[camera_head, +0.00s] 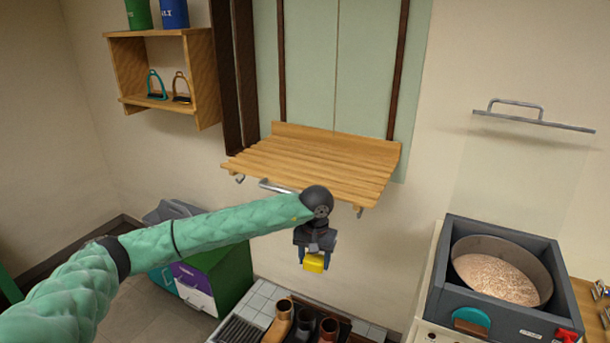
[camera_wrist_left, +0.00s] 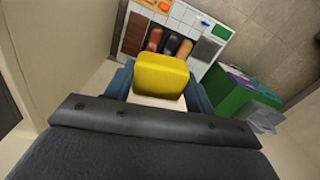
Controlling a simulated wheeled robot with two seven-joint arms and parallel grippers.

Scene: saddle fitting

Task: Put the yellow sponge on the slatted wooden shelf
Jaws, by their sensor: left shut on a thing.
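The yellow sponge (camera_head: 314,262) is held between the fingers of my left gripper (camera_head: 317,250), which points downward in the head view. The sponge also shows large in the left wrist view (camera_wrist_left: 162,75), between the two blue fingers, with a pale part below its yellow part. The slatted wooden shelf (camera_head: 310,160) is fixed to the wall in the middle of the head view, and no objects show on its slats. My left gripper and the sponge appear below the shelf's front edge, in front of it. My right gripper is not in view.
A tiled counter (camera_head: 262,290) with several boots (camera_head: 305,322) is below the gripper. A grey box with a pan of grain (camera_head: 495,275) stands at right. A wooden wall box with stirrups (camera_head: 168,85) hangs at upper left. Green and purple bins (camera_head: 210,275) stand behind my arm.

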